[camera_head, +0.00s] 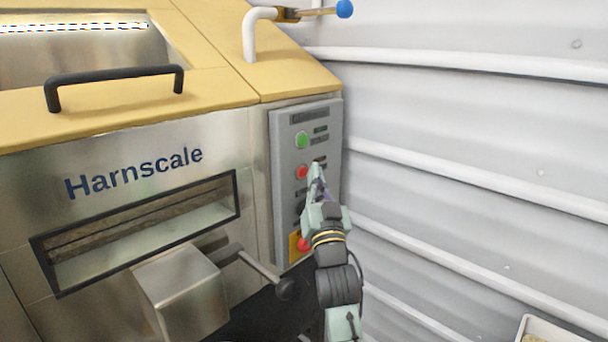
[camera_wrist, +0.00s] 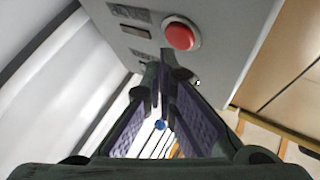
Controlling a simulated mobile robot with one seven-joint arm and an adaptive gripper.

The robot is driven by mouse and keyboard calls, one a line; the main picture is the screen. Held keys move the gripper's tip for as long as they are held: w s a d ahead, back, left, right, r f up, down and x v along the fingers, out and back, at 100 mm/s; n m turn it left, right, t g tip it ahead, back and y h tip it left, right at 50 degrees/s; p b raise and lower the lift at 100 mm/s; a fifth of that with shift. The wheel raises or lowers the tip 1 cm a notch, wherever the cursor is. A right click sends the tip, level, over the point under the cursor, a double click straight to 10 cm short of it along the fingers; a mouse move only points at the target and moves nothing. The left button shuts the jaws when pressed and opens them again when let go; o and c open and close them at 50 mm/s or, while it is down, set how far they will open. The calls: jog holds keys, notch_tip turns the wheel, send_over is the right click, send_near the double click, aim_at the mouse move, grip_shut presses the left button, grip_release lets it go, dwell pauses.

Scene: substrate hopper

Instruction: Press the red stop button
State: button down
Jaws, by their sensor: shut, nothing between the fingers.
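A grey control panel (camera_head: 275,190) on the machine's front carries a red button (camera_head: 302,172) below a green button (camera_head: 302,139). A second red button (camera_head: 304,243) sits lower on a yellow plate, partly hidden by my arm. My gripper (camera_head: 317,170) is shut and empty, its tips just right of the upper red button in the head view. In the wrist view a round red button (camera_wrist: 181,33) stands out from the panel, close to the shut fingertips (camera_wrist: 166,68). I see a gap between tips and button in the picture; contact cannot be told.
A crank handle (camera_head: 262,271) sticks out left of my arm. A black bar handle (camera_head: 115,83) is on the yellow lid. A pipe with a blue knob (camera_head: 344,9) is above the panel. A ribbed white wall (camera_head: 470,130) stands close on the right.

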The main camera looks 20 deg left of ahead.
jog(key=shift+s+d+b, duration=0.3)
jog(key=shift+d+b, duration=0.05)
jog(key=shift+d, duration=0.45)
jog(key=shift+s+d+b, duration=0.3)
jog(key=shift+d+b, duration=0.1)
jog(key=shift+d, duration=0.35)
jog(key=shift+s+d+b, duration=0.3)
jog(key=shift+d+b, duration=0.05)
jog(key=shift+d, duration=0.45)
